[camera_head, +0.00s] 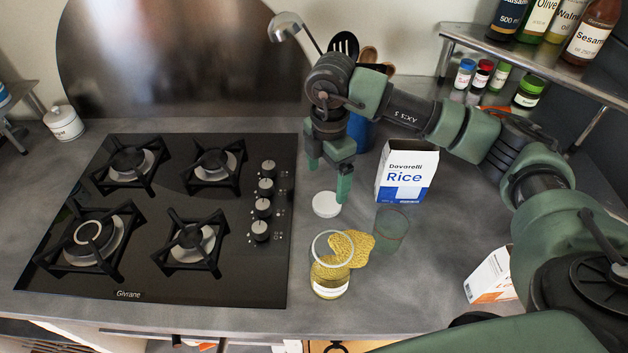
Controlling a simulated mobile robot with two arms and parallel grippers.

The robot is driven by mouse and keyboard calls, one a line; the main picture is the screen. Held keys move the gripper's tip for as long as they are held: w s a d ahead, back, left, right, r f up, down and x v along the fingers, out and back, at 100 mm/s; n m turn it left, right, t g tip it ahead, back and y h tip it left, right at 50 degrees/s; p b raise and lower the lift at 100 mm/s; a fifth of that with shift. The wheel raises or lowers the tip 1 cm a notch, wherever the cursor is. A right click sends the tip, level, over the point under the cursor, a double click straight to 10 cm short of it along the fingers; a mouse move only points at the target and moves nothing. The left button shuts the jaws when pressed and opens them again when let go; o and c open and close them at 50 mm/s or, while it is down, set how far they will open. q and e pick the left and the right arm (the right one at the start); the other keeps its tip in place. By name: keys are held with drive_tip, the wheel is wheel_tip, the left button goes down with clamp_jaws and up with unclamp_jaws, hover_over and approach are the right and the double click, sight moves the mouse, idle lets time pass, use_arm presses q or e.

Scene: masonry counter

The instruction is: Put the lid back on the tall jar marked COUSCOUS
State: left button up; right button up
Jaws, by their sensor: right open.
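A clear glass jar (331,285) with yellow grains inside stands open at the counter's front, right of the hob. Its pale label is too small to read. A round white lid (326,204) lies flat on the counter behind the jar. My right gripper (328,176) points down just above and behind the lid, open, with nothing seen between its fingers. One fingertip comes close to the lid's far edge; I cannot tell whether it touches. My left gripper is not in view.
A yellow grainy patch (360,247) shows right beside the jar. Behind it stands a greenish glass (391,228). A Rice box (405,178) and another carton (491,277) stand to the right. The black hob (150,275) fills the left. A bottle shelf (520,56) is at the upper right.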

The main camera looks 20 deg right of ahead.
sight(327, 202)
drive_tip(key=shift+s+r, duration=0.1)
drive_tip(key=shift+s, duration=0.3)
drive_tip(key=shift+f, duration=0.2)
drive_tip(key=shift+w+f+p, duration=0.2)
drive_tip(key=shift+f+p, duration=0.15)
drive_tip(key=shift+f, duration=0.8)
drive_tip(key=f+p, duration=0.2)
drive_tip(key=f, duration=0.2)
drive_tip(key=shift+d+f, duration=0.2)
drive_tip(key=shift+w+f, duration=0.1)
drive_tip(key=shift+f, duration=0.25)
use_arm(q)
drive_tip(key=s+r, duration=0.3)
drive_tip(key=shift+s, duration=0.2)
